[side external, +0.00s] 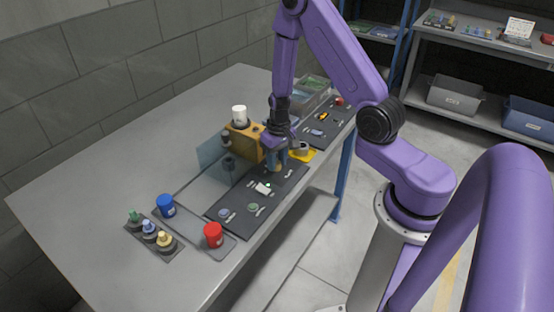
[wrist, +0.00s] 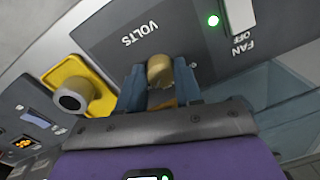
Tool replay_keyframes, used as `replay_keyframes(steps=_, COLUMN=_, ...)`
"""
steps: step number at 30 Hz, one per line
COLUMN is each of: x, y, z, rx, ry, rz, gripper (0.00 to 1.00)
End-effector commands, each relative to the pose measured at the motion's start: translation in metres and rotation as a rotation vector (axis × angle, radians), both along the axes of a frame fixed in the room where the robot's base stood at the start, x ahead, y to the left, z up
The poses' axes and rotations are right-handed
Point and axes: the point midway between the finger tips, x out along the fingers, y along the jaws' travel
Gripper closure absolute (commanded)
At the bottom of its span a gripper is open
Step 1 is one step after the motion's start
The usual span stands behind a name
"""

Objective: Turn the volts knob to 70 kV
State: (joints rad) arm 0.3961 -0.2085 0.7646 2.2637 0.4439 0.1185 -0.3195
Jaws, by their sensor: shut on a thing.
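In the wrist view, the volts knob (wrist: 159,70) is a tan, rounded knob on a dark grey panel (wrist: 105,28), beside the printed word VOLTS. My gripper (wrist: 160,84) has its two blue-grey fingers on either side of this knob and is shut on it. In the side view, my gripper (side external: 278,160) reaches down to the dark panel on the bench, and its fingers largely hide the knob. No scale or pointer can be read around the knob, so its setting cannot be told.
A grey knob (wrist: 70,100) on a yellow plate (wrist: 75,75) sits close beside my gripper. An orange block (side external: 243,143) and clear screen (side external: 211,150) stand behind.

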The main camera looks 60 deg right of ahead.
Motion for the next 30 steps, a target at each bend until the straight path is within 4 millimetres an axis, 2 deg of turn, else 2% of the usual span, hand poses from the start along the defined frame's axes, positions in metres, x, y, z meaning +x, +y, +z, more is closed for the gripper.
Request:
replay_keyframes(steps=9, x=0.0, y=0.0005, z=0.0004, rx=0.001, ry=0.0, rz=-0.135, gripper=0.96)
replay_keyframes(steps=26, x=0.0, y=0.0006, z=0.0003, rx=0.001, ry=0.0, rz=-0.167, gripper=0.96)
replay_keyframes(steps=27, x=0.0, y=0.0006, z=0.0003, rx=0.001, ry=0.0, rz=-0.167, gripper=0.62)
replay_keyframes(steps=29, x=0.0, y=0.0006, z=0.0003, rx=0.001, ry=0.0, rz=-0.166, gripper=0.43)
replay_keyframes(steps=30, x=0.0, y=0.0006, z=0.0003, rx=0.001, ry=0.0, rz=-0.166, gripper=0.4)
